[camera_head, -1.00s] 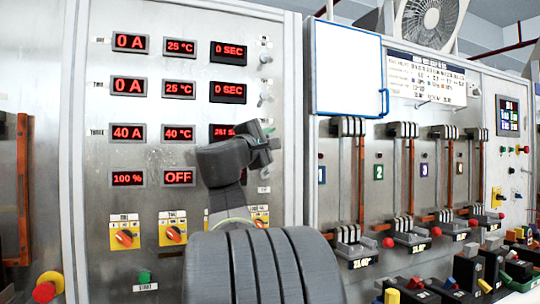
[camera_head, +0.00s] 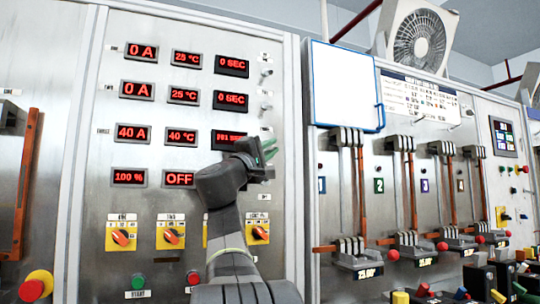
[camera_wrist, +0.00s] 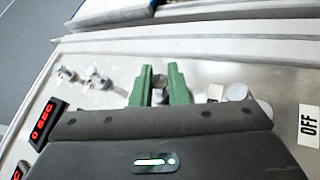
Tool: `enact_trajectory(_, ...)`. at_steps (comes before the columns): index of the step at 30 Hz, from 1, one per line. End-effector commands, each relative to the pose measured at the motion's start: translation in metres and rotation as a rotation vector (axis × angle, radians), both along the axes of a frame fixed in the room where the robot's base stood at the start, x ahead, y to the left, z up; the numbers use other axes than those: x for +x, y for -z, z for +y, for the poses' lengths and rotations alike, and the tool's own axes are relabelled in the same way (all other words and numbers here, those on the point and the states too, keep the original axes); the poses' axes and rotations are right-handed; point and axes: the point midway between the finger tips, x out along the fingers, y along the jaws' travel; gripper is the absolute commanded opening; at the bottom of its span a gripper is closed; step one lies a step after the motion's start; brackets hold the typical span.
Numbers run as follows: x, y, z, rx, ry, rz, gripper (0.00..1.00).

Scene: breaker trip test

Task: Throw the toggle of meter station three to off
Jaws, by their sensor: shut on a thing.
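The grey metal control panel (camera_head: 85,225) has rows of red displays, and the row labelled three reads 40 A (camera_head: 133,132) and 40 °C (camera_head: 182,136). My gripper (camera_head: 268,150) is at the right end of this row, partly covering its third display (camera_head: 229,140). In the wrist view its green fingers (camera_wrist: 160,88) are closed around a small metal toggle (camera_wrist: 158,97). The fingers and my gripper's body hide most of the toggle, so its tilt cannot be told. The upper rows' toggles (camera_head: 266,72) stand free above.
Below are yellow-plated rotary switches (camera_head: 121,237), a green start button (camera_head: 138,281) and a red emergency knob (camera_head: 38,284). Breaker columns (camera_head: 347,200) stand right.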

Motion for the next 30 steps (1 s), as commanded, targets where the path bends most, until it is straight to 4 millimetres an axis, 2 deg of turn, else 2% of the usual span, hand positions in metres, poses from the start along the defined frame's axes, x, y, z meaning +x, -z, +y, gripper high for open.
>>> enact_trajectory(14,0.0006,0.001,0.0002,0.005,0.001,-0.008,0.0)
enact_trajectory(15,0.0006,0.0011,0.0001,0.005,0.001,-0.008,0.18)
enact_trajectory(18,0.0005,0.001,0.0001,0.005,0.001,-0.008,0.35)
enact_trajectory(30,-0.0051,0.0056,0.0053,0.004,0.0,-0.008,0.35)
